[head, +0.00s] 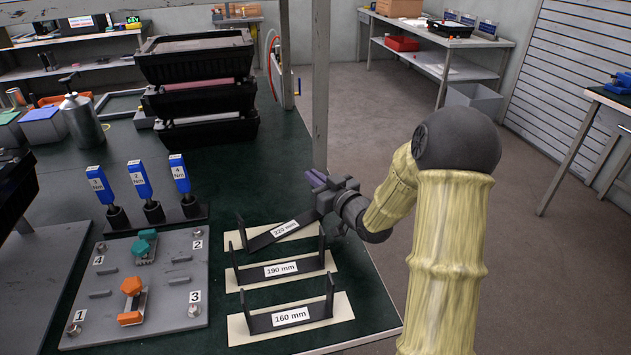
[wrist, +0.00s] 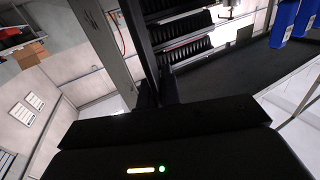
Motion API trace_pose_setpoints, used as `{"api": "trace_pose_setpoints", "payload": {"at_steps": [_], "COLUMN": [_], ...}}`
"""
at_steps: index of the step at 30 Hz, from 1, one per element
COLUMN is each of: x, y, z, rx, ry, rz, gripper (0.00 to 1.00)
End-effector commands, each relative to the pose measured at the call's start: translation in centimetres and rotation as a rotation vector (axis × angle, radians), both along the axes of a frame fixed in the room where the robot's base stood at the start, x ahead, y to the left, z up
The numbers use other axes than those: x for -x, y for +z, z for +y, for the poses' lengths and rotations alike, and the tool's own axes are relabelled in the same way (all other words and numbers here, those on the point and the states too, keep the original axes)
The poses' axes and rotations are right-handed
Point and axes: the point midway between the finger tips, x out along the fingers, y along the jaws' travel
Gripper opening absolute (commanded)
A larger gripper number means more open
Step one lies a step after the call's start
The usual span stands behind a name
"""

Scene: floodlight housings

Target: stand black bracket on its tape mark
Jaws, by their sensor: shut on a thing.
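Three black U-shaped brackets sit at the front right of the green-topped bench. The far one, the 220 mm bracket (head: 262,239), is tilted, with its right end raised and its left end low over a beige tape mark (head: 236,241). My gripper (head: 322,190) is shut on its raised right end; the fingertips are partly hidden. The 190 mm bracket (head: 256,275) and the 160 mm bracket (head: 262,323) stand upright on their own beige marks.
A grey fixture plate (head: 185,295) with orange and teal clamps lies left of the brackets. Blue torque drivers (head: 143,180) stand behind it. Stacked black housings (head: 200,95) are at the back. A grey post (head: 320,80) rises behind my gripper. The bench's right edge is close.

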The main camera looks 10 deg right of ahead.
Motion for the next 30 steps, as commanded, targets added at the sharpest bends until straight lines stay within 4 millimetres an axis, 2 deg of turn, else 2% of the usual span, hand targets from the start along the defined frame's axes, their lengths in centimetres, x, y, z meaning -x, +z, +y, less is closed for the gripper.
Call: {"api": "trace_pose_setpoints", "payload": {"at_steps": [11,12,15,26,30], "x": [0.0,0.0,0.0,0.0,1.3], "y": [-0.5,-0.4,-0.4,0.0,-0.2], "z": [0.0,0.0,0.0,0.0,-0.6], "rx": [-0.001,0.001,0.0,0.001,0.001], "ry": [0.0,0.0,0.0,0.0,-0.002], "rz": [-0.003,-0.001,-0.001,-0.001,0.001], "gripper": [0.0,0.11,0.27,0.27,0.27]}}
